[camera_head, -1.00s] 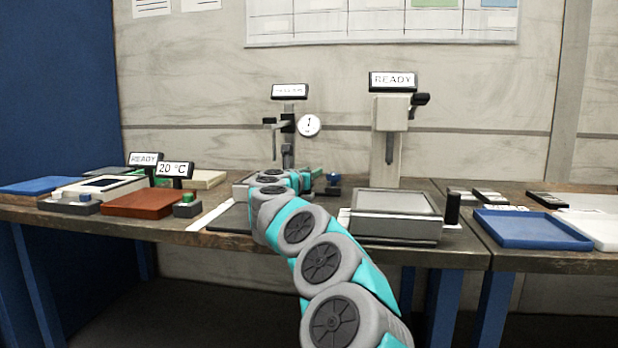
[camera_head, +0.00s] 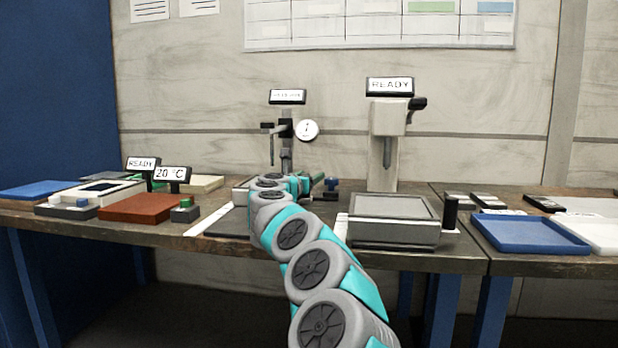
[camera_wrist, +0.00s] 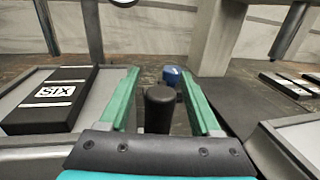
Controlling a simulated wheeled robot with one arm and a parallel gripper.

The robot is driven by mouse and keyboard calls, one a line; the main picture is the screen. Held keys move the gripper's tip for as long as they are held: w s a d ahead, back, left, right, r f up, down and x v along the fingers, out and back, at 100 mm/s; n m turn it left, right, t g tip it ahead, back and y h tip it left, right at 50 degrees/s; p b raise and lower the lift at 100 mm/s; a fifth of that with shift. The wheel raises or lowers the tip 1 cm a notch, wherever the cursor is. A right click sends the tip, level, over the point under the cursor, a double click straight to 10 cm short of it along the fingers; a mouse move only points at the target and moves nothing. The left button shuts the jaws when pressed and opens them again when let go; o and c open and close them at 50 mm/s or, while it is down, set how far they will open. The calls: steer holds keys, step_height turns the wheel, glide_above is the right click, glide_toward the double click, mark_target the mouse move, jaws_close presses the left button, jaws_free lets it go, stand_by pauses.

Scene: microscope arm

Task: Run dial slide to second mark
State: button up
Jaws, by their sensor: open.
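The dial stand (camera_head: 286,128) has a round white dial (camera_head: 307,130) on its right side and a small display (camera_head: 287,96) on top, whose text is too blurred to read. My gripper (camera_wrist: 157,76) is open in the wrist view, with green fingers on either side of a black upright knob (camera_wrist: 159,108). I cannot tell whether either finger touches the knob. A blue knob (camera_wrist: 172,75) stands just behind it, and it also shows in the head view (camera_head: 331,184). My arm hides most of the stand's base and my gripper in the head view.
A black block marked SIX (camera_wrist: 52,98) lies on a grey plate left of my gripper. The READY stand (camera_head: 388,135) and a flat grey box (camera_head: 393,217) are to the right. A blue tray (camera_head: 530,232) sits farther right. A brown board (camera_head: 141,207) is at left.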

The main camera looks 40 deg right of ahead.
steer(key=shift+b+v, duration=0.3)
steer(key=shift+v, duration=0.55)
steer(key=shift+b+v, duration=0.55)
steer(key=shift+v, duration=2.55)
